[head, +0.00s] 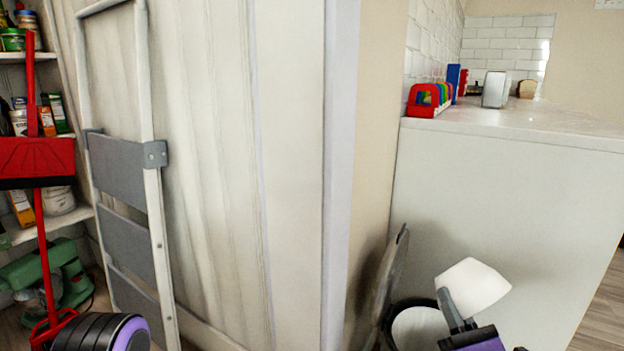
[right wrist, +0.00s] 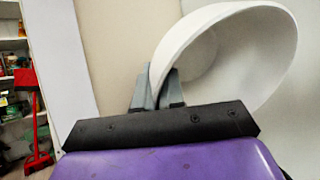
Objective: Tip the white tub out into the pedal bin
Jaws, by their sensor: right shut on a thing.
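My right gripper (head: 452,306) is shut on the white tub (head: 478,286) at the lower right of the head view. In the right wrist view its grey fingers (right wrist: 160,88) pinch the wall of the tub (right wrist: 262,25), and the tub is tilted with its round opening partly toward that camera. I see no contents in the part of the inside that shows. The tub is above and to the right of the bin's opening in the picture. My left gripper is out of view.
A white counter (head: 500,190) rises behind the bin, with a colourful rack (head: 430,98) on top. A folded step ladder (head: 125,200) leans at the left beside a red broom (head: 38,165) and stocked shelves. Wood floor is clear at the far right.

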